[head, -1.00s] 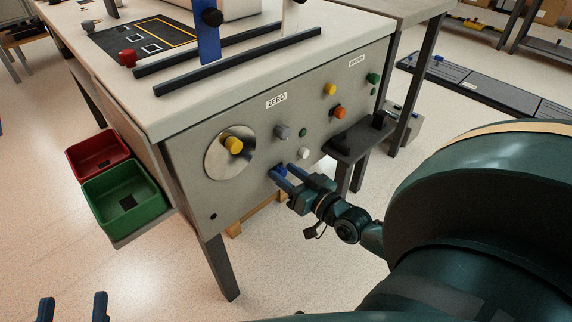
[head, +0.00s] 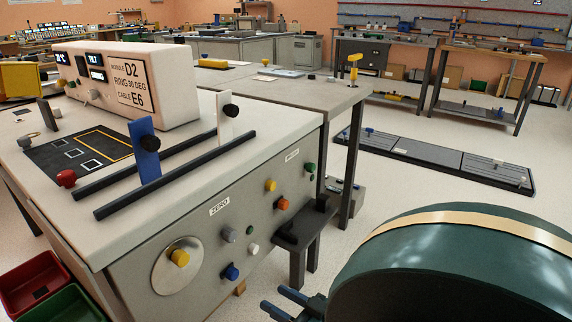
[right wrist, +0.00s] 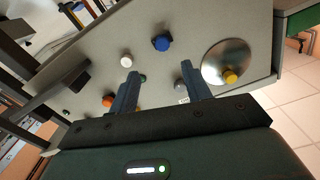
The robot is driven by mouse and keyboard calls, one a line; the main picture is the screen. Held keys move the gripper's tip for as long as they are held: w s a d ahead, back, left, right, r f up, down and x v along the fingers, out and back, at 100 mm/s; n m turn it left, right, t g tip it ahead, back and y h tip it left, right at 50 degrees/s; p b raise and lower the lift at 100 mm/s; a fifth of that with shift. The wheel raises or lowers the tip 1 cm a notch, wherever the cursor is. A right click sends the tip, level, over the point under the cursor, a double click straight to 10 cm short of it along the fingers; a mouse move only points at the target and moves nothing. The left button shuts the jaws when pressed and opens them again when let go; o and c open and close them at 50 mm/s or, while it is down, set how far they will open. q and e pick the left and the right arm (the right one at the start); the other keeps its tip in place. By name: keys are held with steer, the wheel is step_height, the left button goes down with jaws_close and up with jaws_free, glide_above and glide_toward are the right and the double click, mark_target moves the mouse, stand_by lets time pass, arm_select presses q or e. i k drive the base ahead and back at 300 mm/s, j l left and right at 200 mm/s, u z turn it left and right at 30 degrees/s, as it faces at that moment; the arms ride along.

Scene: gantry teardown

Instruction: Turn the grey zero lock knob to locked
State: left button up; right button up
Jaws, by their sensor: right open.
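The grey knob (head: 228,234) sits on the front panel just below the ZERO label (head: 219,206), between the yellow knob on the silver disc (head: 159,284) and a small dark green button (head: 250,230). My right gripper (head: 272,298) is open and empty, low in front of the panel and apart from the knobs. In the right wrist view the open fingers (right wrist: 162,70) face the panel, and the grey knob (right wrist: 179,84) shows just beside one finger, partly hidden. I cannot read the knob's lock setting. My left gripper is out of view.
A blue knob (head: 231,271) and a white knob (head: 253,248) are below the grey one. Orange, yellow and green knobs are to the right. A dark shelf (head: 299,235) juts out there. Red (head: 36,280) and green bins stand at the lower left.

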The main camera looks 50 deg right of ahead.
mark_target(229, 234)
steer(key=k+l, duration=0.1)
steer(key=k, duration=0.9)
